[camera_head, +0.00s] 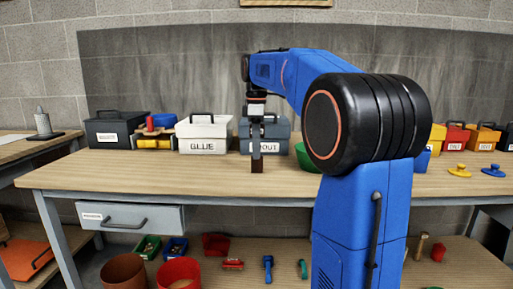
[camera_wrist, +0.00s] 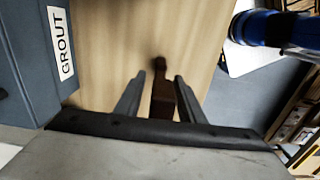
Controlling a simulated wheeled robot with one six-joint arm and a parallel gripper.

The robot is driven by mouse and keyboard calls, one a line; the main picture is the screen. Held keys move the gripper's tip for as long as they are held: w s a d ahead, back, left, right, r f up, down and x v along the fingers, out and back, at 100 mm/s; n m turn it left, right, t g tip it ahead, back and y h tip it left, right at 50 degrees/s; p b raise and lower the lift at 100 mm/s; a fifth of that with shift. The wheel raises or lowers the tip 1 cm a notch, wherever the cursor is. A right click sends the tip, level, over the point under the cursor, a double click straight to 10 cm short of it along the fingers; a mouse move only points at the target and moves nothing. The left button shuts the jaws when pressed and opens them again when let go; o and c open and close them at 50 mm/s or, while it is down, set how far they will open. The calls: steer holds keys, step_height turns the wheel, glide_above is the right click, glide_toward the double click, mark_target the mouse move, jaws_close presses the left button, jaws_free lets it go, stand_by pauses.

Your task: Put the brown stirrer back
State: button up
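The brown stirrer (camera_wrist: 162,98) is between the two fingers of my gripper (camera_wrist: 160,78) in the wrist view, its narrow end reaching past the fingertips over the bench top. Narrow gaps show on both sides of it, so my gripper looks open around it. In the head view my gripper (camera_head: 257,152) points down at the front middle of the bench, with the brown stirrer (camera_head: 257,167) just below the fingers. I cannot tell whether the stirrer touches the bench.
The wooden bench (camera_head: 150,177) has free room at its front. A grey GROUT box (camera_wrist: 28,62) stands close to my gripper. The white GLUE box (camera_head: 202,133) is left of it. A drawer (camera_head: 130,217) below is shut. Tubs and tools fill the lower shelf (camera_head: 460,262).

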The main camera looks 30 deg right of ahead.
steer(key=shift+r, duration=0.1)
step_height(320, 180, up, 12)
stand_by(0.7)
stand_by(0.4)
